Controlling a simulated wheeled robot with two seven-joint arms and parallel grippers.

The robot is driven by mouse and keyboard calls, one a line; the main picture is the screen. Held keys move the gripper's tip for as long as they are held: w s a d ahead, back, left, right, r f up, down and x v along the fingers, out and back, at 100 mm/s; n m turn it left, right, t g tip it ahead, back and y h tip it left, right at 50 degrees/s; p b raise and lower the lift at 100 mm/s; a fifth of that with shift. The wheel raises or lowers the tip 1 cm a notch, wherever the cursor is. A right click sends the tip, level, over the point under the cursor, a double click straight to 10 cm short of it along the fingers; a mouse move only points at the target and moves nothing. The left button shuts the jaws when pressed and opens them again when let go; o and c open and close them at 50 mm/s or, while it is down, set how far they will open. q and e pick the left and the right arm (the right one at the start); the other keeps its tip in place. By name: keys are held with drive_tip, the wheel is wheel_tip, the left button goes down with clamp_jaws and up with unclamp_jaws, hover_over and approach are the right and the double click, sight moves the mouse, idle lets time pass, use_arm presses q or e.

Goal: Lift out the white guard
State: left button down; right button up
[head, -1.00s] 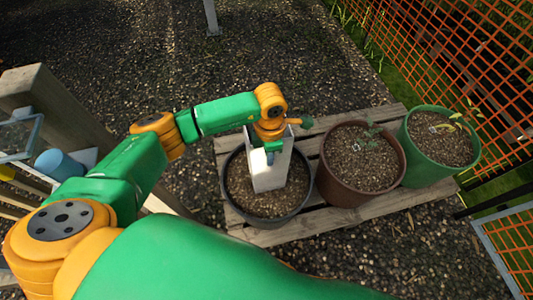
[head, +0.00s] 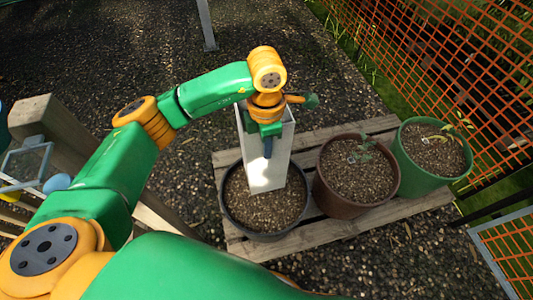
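The white guard (head: 268,174) is a tall, open-topped square sleeve standing nearly upright over the black pot (head: 228,210). Its lower edge shows against the soil; I cannot tell how far it is clear of it. My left gripper (head: 268,146) is at the guard's upper part, pointing down, with a dark finger against the white wall. It appears shut on the guard; the other finger is hidden. Any plant inside the guard is hidden. My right gripper is not in view.
A brown pot (head: 325,185) and a green pot (head: 405,168), both with seedlings, stand to the right on the wooden pallet (head: 420,202). Orange mesh fencing (head: 440,70) runs along the right. A wooden post (head: 50,125) is at left. Gravel behind the pallet is open.

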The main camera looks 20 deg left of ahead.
use_arm(q)
wheel_tip(320, 180, up, 29)
drive_tip(key=p, duration=2)
drive_tip(key=shift+f, duration=0.15)
